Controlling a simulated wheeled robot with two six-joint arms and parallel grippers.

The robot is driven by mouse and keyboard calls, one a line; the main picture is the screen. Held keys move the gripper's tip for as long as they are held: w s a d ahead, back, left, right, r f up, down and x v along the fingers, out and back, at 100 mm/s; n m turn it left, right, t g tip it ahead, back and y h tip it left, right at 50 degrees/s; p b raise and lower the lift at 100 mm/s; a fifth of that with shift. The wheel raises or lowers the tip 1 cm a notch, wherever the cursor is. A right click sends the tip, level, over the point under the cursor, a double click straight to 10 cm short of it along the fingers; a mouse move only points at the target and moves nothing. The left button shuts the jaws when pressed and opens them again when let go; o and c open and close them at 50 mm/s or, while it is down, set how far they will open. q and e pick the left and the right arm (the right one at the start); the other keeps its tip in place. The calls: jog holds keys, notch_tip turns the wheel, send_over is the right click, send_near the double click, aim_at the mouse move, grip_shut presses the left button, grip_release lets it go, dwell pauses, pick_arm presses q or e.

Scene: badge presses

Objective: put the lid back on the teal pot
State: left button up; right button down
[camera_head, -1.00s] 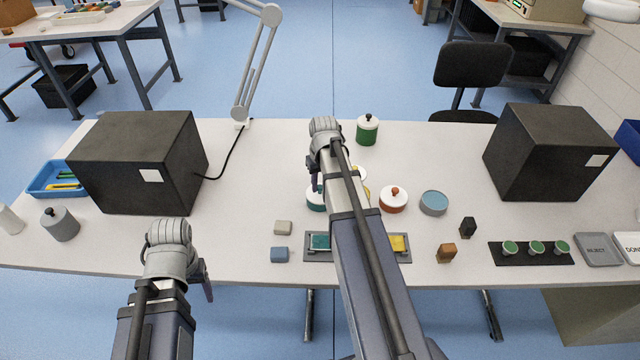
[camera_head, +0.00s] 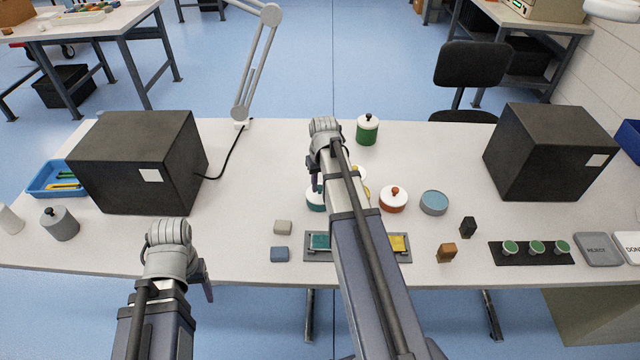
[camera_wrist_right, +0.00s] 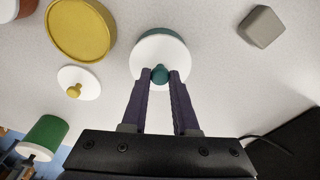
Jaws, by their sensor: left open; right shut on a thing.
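The teal pot (camera_head: 314,204) stands on the table in the middle, partly hidden behind my right arm in the head view. In the right wrist view its teal side (camera_wrist_right: 176,34) shows past the edge of a white lid (camera_wrist_right: 150,54) with a teal knob (camera_wrist_right: 160,75). My right gripper (camera_wrist_right: 160,76) is shut on that knob, with the lid over the pot. I cannot tell whether the lid sits fully on the rim. My left gripper (camera_head: 207,290) is open and empty at the table's front edge, its fingers mostly hidden by its wrist.
A yellow pot (camera_wrist_right: 82,30) stands open close by, with its white, yellow-knobbed lid (camera_wrist_right: 86,76) beside it. A red-knobbed pot (camera_head: 393,205), a blue-topped round tin (camera_head: 433,204) and a green pot (camera_head: 367,134) stand around. A grey block (camera_wrist_right: 262,27) lies near.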

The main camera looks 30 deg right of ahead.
jog(key=shift+f, duration=0.1)
dwell(0.7)
jog(key=shift+c, duration=0.6)
grip_release()
jog(key=shift+r+p, duration=3.55)
jog(key=shift+c, duration=0.4)
grip_shut()
